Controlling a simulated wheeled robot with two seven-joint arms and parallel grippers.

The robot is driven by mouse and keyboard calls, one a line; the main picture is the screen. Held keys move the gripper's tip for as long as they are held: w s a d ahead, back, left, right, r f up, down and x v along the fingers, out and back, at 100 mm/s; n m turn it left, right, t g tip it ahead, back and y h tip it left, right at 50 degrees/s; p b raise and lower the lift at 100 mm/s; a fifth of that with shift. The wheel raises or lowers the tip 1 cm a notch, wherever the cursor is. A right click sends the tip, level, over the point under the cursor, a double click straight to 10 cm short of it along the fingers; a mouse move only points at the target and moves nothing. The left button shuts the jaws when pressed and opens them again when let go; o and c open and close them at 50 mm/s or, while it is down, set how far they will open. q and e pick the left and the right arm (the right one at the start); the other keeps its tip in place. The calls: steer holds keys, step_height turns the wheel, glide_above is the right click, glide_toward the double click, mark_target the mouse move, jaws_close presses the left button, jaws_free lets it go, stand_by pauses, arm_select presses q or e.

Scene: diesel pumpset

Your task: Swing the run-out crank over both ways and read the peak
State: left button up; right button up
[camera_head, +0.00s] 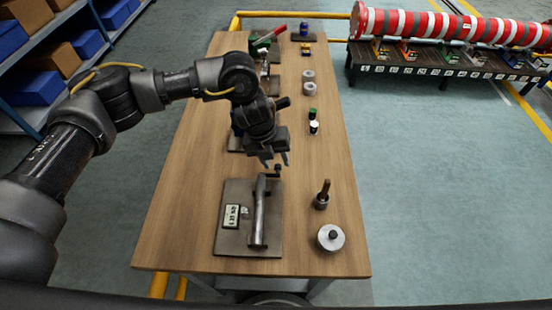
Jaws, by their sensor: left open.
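The run-out fixture is a grey plate (233,191) near the front of the wooden table. A grey metal bar (258,216) lies lengthwise along its right side, with a small dark crank handle (274,171) at the far end. A small pale readout (231,215) sits left of the bar; its digits are too small to read surely. My left gripper (274,160) points down with its fingers apart, just above and beyond the crank handle. I cannot tell whether a finger touches it. My right gripper is out of view.
On the wooden table (180,225), a round metal disc (330,238) and a small upright-handled tool (322,196) stand right of the plate. Small jars (313,121) and pale rings (308,82) stand farther back. Shelves (60,50) are left; a red-white striped roll (450,26) is back right.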

arm_select(q)
steer(key=shift+d+f, duration=0.15)
steer(key=shift+f, duration=0.5)
jaws_close()
steer(key=shift+r, duration=0.1)
stand_by(0.8)
jaws_free()
